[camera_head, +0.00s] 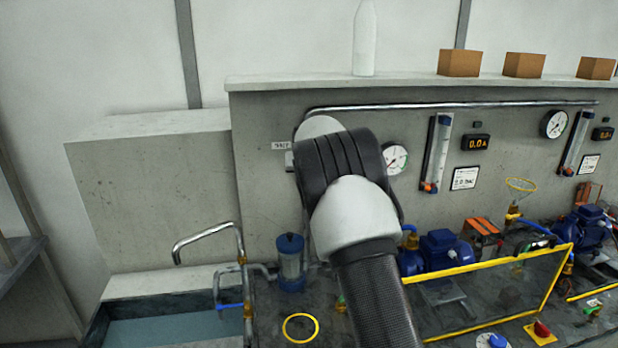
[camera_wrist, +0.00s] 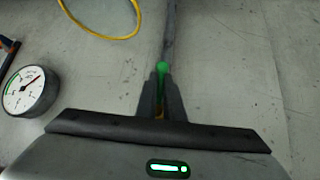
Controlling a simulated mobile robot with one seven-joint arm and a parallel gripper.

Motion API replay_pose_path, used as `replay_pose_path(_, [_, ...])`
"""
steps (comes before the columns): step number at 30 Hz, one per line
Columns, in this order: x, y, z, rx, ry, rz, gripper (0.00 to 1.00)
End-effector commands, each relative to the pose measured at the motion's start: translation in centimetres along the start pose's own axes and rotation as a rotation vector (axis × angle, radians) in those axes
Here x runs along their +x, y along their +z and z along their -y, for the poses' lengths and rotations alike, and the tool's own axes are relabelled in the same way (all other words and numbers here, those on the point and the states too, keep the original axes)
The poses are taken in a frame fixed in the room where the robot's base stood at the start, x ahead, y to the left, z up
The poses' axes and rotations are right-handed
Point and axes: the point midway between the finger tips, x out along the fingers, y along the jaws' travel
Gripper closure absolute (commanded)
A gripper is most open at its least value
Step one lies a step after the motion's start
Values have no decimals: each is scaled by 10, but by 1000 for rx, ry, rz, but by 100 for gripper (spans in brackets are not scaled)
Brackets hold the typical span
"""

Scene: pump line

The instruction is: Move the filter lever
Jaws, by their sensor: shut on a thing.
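My gripper (camera_wrist: 160,98) shows in the wrist view with its two dark fingers close together. It is shut on a green lever (camera_wrist: 161,68), whose rounded green end stands out between the fingertips. The rest of the lever is hidden by the fingers. In the head view my arm covers the gripper and the lever. A clear filter cylinder with a blue cap (camera_head: 290,262) stands just left of my arm in the head view.
A round gauge (camera_wrist: 29,91) and a yellow ring (camera_wrist: 98,30) are near my gripper in the wrist view. In the head view, a water basin (camera_head: 165,328) with bent pipes lies left. Blue pumps (camera_head: 447,250) and a yellow-framed clear guard (camera_head: 490,300) stand right of my arm.

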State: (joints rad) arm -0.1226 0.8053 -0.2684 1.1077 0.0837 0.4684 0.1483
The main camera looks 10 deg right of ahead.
Motion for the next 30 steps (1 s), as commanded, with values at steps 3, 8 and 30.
replay_pose_path(3, [2,3,-1,-8,6,5,100])
replay_pose_path(8, [2,3,-1,-9,6,5,100])
replay_pose_path(30, [-21,1,0,-6,3,-1,74])
